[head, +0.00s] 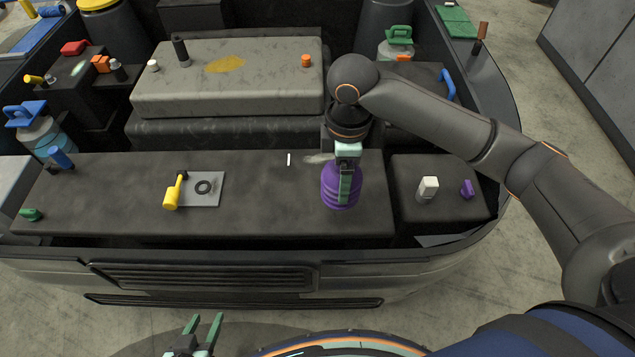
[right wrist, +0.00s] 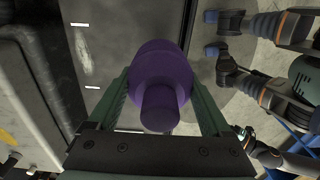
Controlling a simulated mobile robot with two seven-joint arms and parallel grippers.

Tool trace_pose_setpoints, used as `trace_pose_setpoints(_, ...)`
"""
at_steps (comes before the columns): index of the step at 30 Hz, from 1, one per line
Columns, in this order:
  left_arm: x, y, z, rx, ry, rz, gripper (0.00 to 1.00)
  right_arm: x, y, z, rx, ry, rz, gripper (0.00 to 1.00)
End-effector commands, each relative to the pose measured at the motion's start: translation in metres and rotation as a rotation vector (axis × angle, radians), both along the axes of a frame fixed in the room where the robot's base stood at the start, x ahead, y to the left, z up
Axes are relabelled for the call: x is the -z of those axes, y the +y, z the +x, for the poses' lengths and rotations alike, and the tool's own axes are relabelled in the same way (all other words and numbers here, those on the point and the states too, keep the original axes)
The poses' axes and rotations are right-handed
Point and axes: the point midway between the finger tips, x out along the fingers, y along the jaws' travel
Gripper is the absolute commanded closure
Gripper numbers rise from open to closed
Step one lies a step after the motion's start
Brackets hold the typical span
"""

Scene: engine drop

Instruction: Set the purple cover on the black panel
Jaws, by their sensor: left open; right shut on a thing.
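The purple cover (head: 328,187) is a ribbed round piece, held upright over the right part of the black panel (head: 255,205). My right gripper (head: 344,190) is shut on it from above, and one finger hides part of its front. In the right wrist view the purple cover (right wrist: 160,65) sits between both fingers, its narrow knob towards the camera. I cannot tell whether its base touches the panel. White marks (head: 289,159) show on the panel left of the cover. My left gripper (head: 203,330) is open and empty at the bottom edge, in front of the bumper.
A grey plate with a dark ring (head: 208,188) and a yellow handle (head: 173,192) lie on the panel's left half. A white block (head: 428,188) and a small purple piece (head: 467,189) stand on the separate right panel. A grey engine block (head: 230,85) rises behind.

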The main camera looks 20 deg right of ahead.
Motion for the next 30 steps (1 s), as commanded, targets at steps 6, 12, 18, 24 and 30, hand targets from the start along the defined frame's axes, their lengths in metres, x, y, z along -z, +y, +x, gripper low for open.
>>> trace_pose_setpoints(6,0.005,0.000,0.000,0.000,0.000,0.000,0.50,0.037,0.017,0.033,0.002,0.002,0.000,0.75)
trace_pose_setpoints(12,0.007,0.000,0.000,0.000,0.000,0.000,0.50,0.055,0.024,0.047,-0.001,0.000,0.000,0.75)
trace_pose_setpoints(18,0.008,0.000,0.000,0.000,0.000,0.000,0.50,0.065,0.027,0.053,0.001,0.001,-0.002,0.75)
trace_pose_setpoints(24,0.007,0.000,0.000,0.000,0.001,0.000,0.50,0.092,0.027,0.053,-0.001,0.000,-0.002,0.75)
trace_pose_setpoints(30,0.007,0.000,0.000,0.000,0.001,0.000,0.50,0.094,0.027,0.053,-0.001,-0.002,-0.001,0.75)
